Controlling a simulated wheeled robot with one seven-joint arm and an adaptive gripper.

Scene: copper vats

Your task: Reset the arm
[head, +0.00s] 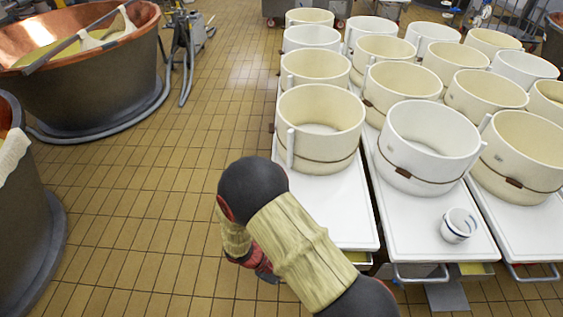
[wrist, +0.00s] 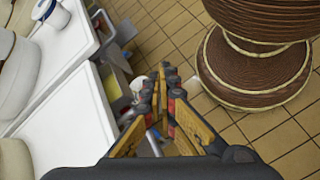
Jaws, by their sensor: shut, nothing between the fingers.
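My arm reaches up from the bottom of the head view and bends in front of the white tables. My gripper (wrist: 160,78) shows in the wrist view with its fingers brought together and nothing held between them. It points down toward the tiled floor beside the table edge. In the head view my gripper is mostly hidden behind my arm.
White tables (head: 348,222) with several cream hoop moulds (head: 429,135) stand at the right; a small white cup (head: 458,226) sits near one front edge. Copper vats (head: 85,85) stand at the left. The tiled floor (head: 150,215) between is clear.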

